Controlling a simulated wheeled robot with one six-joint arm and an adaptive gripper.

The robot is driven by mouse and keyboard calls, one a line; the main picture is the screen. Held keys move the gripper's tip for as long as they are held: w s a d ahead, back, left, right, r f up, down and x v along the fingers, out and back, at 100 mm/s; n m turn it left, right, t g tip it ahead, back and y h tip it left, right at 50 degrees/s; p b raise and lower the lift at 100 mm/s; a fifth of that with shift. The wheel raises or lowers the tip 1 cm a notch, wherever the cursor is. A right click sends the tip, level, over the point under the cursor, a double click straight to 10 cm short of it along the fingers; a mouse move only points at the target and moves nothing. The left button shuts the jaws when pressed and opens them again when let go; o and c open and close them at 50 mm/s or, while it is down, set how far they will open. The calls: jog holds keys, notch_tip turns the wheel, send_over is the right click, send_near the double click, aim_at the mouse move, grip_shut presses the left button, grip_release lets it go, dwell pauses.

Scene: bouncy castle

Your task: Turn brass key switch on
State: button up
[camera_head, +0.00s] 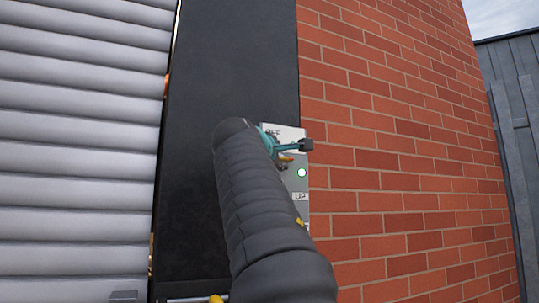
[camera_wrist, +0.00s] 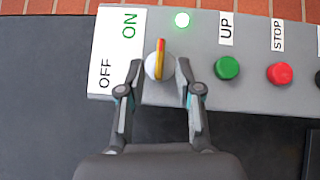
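The key switch (camera_wrist: 157,60) is a pale round knob with a yellow and red handle on a grey control panel (camera_wrist: 205,90). In the wrist view its handle stands nearly upright in the picture, beside the ON label (camera_wrist: 129,22); the OFF label (camera_wrist: 106,73) is lower left. A round lamp (camera_wrist: 182,20) beside the switch glows green. My gripper (camera_wrist: 160,65) is open, its fingers on either side of the switch, with gaps showing. In the head view my gripper (camera_head: 291,147) is in front of the panel (camera_head: 297,208), and my arm hides much of it.
A green button (camera_wrist: 227,68) by an UP label and a red button (camera_wrist: 279,73) by a STOP label sit right of the switch. The panel is on a black post (camera_head: 235,60) between a grey roller shutter (camera_head: 80,120) and a red brick wall (camera_head: 400,130).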

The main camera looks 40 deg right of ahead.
jog(key=v, duration=0.7)
jog(key=shift+a, duration=0.15)
dwell(0.3)
jog(key=w+a+f+m+y, duration=0.1)
jog(key=w+a+f+y, duration=0.15)
jog(key=f, duration=0.65)
jog(key=w+a+f+m+g+y, duration=0.1)
jog(key=w+a+f+m+y, duration=0.15)
jog(key=f, duration=0.75)
jog(key=w+a+f+y, duration=0.15)
jog(key=f+y, duration=0.25)
jog(key=f, duration=0.5)
jog(key=s+a+f+m+g+y, duration=0.1)
jog(key=s+a+f, duration=0.4)
jog(key=f, duration=0.5)
jog(key=s+a+f+m+g+y, duration=0.1)
jog(key=s+a+f+y, duration=0.2)
jog(key=s+f, duration=0.7)
jog(key=s+a+f+m+g+y, duration=0.1)
jog(key=s+a+f+m+y, duration=0.1)
jog(key=s+a+f, duration=0.5)
notch_tip(320, 180, down, 5)
jog(key=shift+s+a+f+g+y, duration=0.15)
jog(key=shift+s+a+g+y, duration=0.15)
jog(key=shift+g+y, duration=0.15)
